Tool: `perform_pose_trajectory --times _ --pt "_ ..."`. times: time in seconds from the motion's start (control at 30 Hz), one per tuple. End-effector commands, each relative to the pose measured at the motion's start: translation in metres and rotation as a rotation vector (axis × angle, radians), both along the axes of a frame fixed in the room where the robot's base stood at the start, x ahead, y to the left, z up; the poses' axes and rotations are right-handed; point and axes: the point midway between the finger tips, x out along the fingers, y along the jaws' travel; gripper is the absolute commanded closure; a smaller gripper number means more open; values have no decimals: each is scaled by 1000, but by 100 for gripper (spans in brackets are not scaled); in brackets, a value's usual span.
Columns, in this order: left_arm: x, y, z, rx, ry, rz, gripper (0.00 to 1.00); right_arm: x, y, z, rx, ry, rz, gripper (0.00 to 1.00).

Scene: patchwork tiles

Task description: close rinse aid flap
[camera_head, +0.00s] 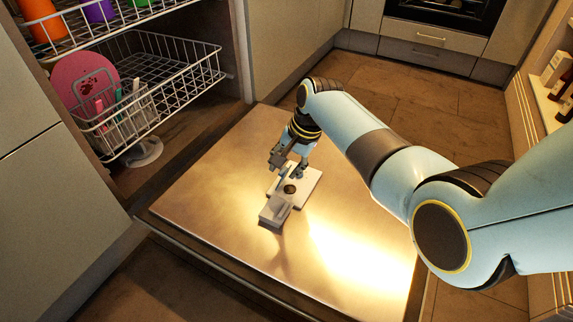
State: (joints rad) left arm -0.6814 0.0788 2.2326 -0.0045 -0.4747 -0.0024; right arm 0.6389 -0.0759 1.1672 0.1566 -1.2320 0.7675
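The dispenser (308,184) is a pale plate set in the inner face of the lowered dishwasher door (210,190). A dark round opening (290,188) shows in it. A grey block-like flap or lid (275,210) stands at its near end, off the round opening. Which part is the rinse aid flap is hard to tell at this size. My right gripper (288,165) points down over the far side of the dispenser. Its fingers look apart, with nothing seen between them. Whether they touch the dispenser is unclear. My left gripper is out of view.
The lower rack (165,70) is pulled partly out at the left, holding a pink plate (80,78) and a cutlery basket (125,108). The upper rack holds an orange cup (42,18) and other cups. The door around the dispenser is bare.

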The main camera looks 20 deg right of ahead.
Motion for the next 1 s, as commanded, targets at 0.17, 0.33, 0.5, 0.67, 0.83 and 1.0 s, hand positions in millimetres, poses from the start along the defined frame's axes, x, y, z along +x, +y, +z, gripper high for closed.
perform_pose_trajectory --times 0.17,0.33,0.5,0.67,0.83,1.0 --pt "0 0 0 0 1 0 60 0 0 0 0 0 0 76" --pt "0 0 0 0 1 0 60 0 0 0 0 0 0 98" --pt "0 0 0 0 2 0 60 0 0 0 0 0 0 100" --pt "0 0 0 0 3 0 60 0 0 0 1 -1 0 100" --pt "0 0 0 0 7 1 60 0 -1 0 4 -4 0 100" --pt "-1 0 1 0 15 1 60 -1 -1 0 9 -10 -1 100"
